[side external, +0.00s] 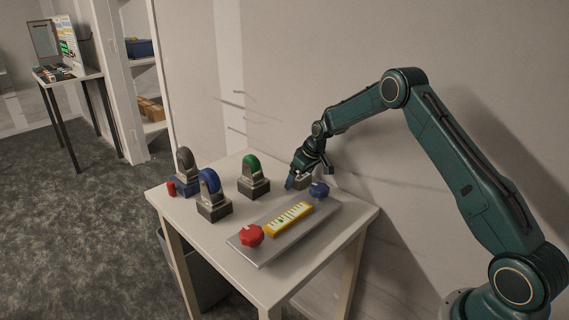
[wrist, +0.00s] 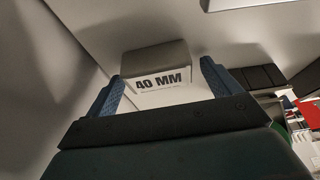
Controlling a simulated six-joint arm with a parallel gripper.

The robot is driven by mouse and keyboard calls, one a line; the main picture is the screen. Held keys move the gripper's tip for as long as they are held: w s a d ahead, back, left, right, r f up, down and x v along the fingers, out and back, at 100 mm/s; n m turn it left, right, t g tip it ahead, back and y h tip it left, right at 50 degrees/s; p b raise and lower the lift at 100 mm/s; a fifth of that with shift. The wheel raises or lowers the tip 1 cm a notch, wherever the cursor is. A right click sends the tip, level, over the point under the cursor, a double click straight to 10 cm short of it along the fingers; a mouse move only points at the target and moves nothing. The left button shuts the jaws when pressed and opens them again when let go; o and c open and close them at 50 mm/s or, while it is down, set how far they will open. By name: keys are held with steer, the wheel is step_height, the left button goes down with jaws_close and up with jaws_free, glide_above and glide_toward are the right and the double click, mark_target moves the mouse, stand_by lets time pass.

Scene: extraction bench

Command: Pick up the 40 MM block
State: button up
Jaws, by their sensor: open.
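The 40 MM block (wrist: 160,80) shows in the wrist view, a grey block with a pale face marked "40 MM". It lies between the two blue fingertips of my gripper (wrist: 162,88), with a gap visible at the right finger. In the side external view my gripper (side external: 298,178) is low over the back right of the table. The block (side external: 303,182) shows there only in part, behind and beside the fingers. My gripper is open around the block; I cannot tell whether the left finger touches it.
The white table (side external: 215,245) holds a grey plate (side external: 262,250) with a red knob (side external: 251,235), a yellow labelled piece (side external: 289,218) and a blue knob (side external: 319,190), close to my gripper. Several wheel-like pieces on blocks, including a green one (side external: 252,178), stand left. A wall is behind.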

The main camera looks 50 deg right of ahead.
stand_by(0.4)
steer(key=c, duration=1.3)
steer(key=shift+o, duration=0.2)
steer(key=shift+r, duration=0.2)
step_height(320, 180, up, 20)
steer(key=shift+f, duration=0.15)
